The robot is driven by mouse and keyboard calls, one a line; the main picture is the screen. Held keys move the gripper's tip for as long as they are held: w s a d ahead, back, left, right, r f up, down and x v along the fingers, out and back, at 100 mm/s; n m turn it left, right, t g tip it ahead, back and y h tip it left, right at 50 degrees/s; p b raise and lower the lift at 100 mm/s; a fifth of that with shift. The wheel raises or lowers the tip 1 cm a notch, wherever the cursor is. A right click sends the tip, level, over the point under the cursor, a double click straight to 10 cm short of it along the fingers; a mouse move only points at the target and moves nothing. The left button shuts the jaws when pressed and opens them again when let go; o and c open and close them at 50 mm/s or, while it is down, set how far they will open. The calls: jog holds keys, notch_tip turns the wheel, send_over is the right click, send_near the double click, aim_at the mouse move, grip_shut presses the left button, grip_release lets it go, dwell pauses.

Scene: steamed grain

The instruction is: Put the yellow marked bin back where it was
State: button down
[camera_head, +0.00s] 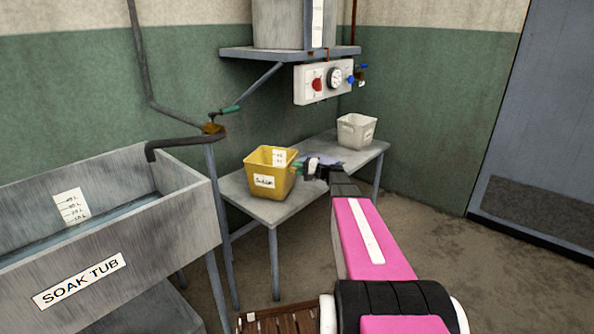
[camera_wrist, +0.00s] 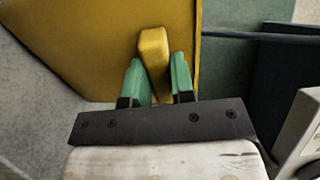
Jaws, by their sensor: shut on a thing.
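The yellow bin (camera_head: 269,175) with a white label and a small scale marking is upright at the left part of the grey table in the head view. Its yellow wall (camera_wrist: 90,40) fills the upper left of the wrist view. My gripper (camera_head: 298,167) is at the bin's right side, and its green fingers (camera_wrist: 162,78) are shut on the bin's yellow handle tab (camera_wrist: 154,60). The bin's base appears at the tabletop; I cannot tell whether it touches. The inside of the bin is mostly hidden.
The grey table (camera_head: 290,205) also bears a white bin (camera_head: 356,131) at its far right end. A wall shelf (camera_head: 290,54) and control box (camera_head: 323,80) overhang the table.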

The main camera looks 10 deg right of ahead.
jog(key=shift+f, duration=0.45)
jog(key=c, duration=1)
grip_release()
jog(key=shift+o, duration=0.2)
